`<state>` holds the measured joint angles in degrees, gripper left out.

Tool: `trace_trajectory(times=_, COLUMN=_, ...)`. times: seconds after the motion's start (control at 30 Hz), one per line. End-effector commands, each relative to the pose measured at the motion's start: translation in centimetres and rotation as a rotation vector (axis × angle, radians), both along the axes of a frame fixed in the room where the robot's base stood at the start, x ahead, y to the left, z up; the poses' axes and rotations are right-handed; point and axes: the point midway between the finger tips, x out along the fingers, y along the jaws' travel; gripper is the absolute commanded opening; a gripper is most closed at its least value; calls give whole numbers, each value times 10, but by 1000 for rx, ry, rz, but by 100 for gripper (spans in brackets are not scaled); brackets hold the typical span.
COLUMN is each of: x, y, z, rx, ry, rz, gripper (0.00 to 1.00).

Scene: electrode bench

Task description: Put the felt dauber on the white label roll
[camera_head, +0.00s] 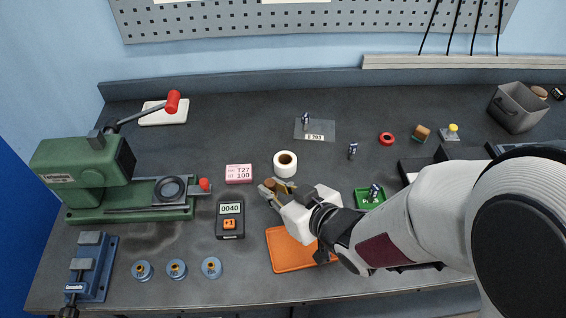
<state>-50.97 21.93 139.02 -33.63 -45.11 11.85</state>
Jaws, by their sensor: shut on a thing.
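The white label roll (291,171) stands on the dark bench near the middle, with its brown core facing up. My gripper (272,189) is just below and left of the roll in the picture. It is shut on a small brown-topped piece, which appears to be the felt dauber (270,184). The fingers hide part of the dauber. The dauber shows close to the roll but apart from it in the picture; its height above the bench is hard to tell.
A pink box (239,174) and a dark meter (230,230) stand left of my gripper. An orange tray (285,256) lies below it, partly under my arm. A green tray (361,201) is to the right. The bench behind the roll is mostly clear, up to a clear sheet (326,126).

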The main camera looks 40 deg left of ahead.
Motion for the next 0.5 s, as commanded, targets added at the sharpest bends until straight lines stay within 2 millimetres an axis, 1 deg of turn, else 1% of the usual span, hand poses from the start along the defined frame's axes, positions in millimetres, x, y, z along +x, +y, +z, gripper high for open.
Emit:
trace_trajectory(times=0.03, x=7, y=4, z=6, rx=2, ry=-4, rz=3, gripper=0)
trace_trajectory(times=0.5, x=66, y=38, z=59, rx=5, ry=-6, rz=34, gripper=0)
